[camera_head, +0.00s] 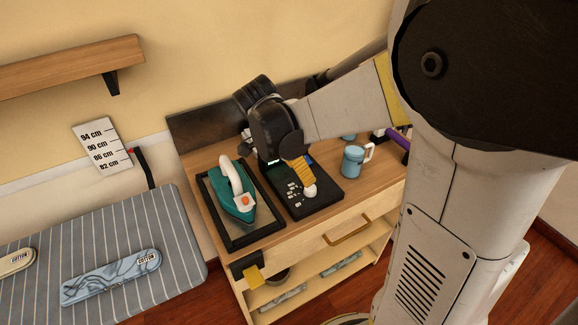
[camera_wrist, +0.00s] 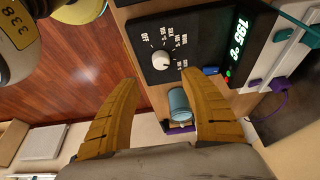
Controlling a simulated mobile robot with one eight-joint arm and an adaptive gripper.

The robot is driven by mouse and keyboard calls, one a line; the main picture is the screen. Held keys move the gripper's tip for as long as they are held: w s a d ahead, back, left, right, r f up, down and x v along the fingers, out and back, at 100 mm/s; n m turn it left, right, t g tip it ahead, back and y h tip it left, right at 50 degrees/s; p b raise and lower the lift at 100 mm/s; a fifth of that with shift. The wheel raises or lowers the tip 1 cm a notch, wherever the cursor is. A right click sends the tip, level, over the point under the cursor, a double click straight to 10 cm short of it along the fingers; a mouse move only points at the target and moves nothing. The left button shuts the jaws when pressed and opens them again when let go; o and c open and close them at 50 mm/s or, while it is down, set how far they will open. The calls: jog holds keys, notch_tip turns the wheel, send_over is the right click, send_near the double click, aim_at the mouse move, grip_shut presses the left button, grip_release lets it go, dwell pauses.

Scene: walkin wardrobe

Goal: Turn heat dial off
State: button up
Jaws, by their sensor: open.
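The heat dial is a small white knob (camera_head: 311,191) at the front of a black control panel (camera_head: 326,203) on the wooden cabinet. In the wrist view the dial (camera_wrist: 161,61) sits among printed white labels, with OFF at its upper left; I cannot tell exactly where its pointer aims.
A teal iron (camera_head: 236,204) rests on a dark tray left of the panel. A blue mug (camera_head: 353,162) stands close to its right. A striped ironing board (camera_head: 180,230) lies left of the cabinet. A wall shelf (camera_head: 60,65) is at upper left.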

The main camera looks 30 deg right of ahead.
aim_at(310, 187)
jog(key=b+x, duration=0.4)
jog(key=x, duration=0.6)
jog(key=shift+w+d+f, duration=0.1)
jog(key=shift+f, duration=0.05)
grip_shut()
